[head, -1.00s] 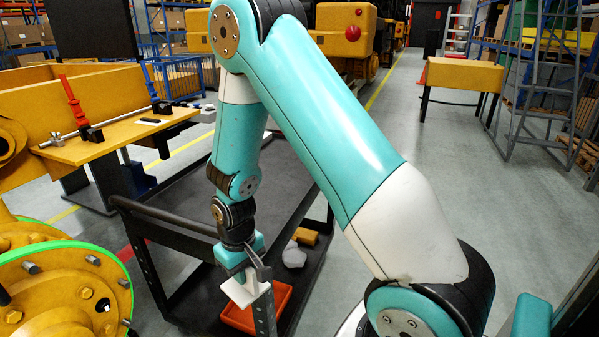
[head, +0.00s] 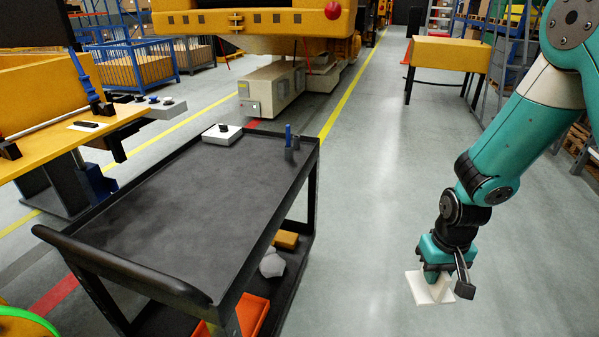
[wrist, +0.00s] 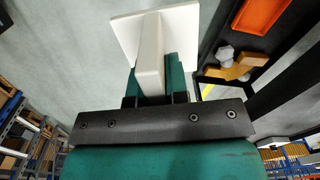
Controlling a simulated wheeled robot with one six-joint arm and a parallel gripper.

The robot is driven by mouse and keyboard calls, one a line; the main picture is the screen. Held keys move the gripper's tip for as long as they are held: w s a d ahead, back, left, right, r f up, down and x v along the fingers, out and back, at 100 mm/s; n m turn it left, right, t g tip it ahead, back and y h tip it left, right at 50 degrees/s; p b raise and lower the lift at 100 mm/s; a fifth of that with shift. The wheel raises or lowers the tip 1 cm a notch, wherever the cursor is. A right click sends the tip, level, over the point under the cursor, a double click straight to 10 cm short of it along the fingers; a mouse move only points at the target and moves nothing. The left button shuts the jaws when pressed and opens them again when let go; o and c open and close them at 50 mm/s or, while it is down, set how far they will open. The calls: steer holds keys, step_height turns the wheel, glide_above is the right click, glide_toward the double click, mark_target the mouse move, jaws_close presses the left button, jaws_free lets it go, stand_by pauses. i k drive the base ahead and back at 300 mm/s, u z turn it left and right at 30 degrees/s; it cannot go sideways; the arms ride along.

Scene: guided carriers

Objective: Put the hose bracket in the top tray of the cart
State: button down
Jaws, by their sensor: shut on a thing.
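The hose bracket (head: 430,289) is a white piece with a flat square plate and an upright block. My gripper (head: 440,274) is shut on it and holds it in the air to the right of the cart. In the wrist view the bracket (wrist: 152,50) stands out from between the jaws (wrist: 160,88), plate outward. The cart's black top tray (head: 190,195) is shallow and mostly bare.
On the cart's lower shelf are an orange-red bin (head: 252,315), a grey lump (head: 272,264) and a yellow block (head: 286,240). A yellow workbench (head: 60,150) stands left. A push handle (head: 120,265) runs along the cart's near end. Open floor lies right of the cart.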

mark_target(223, 191)
steer(key=z, duration=0.6)
steer(key=i, duration=3.05)
steer(key=u, duration=3.05)
steer(key=i, duration=0.45)
steer(key=z, duration=0.1)
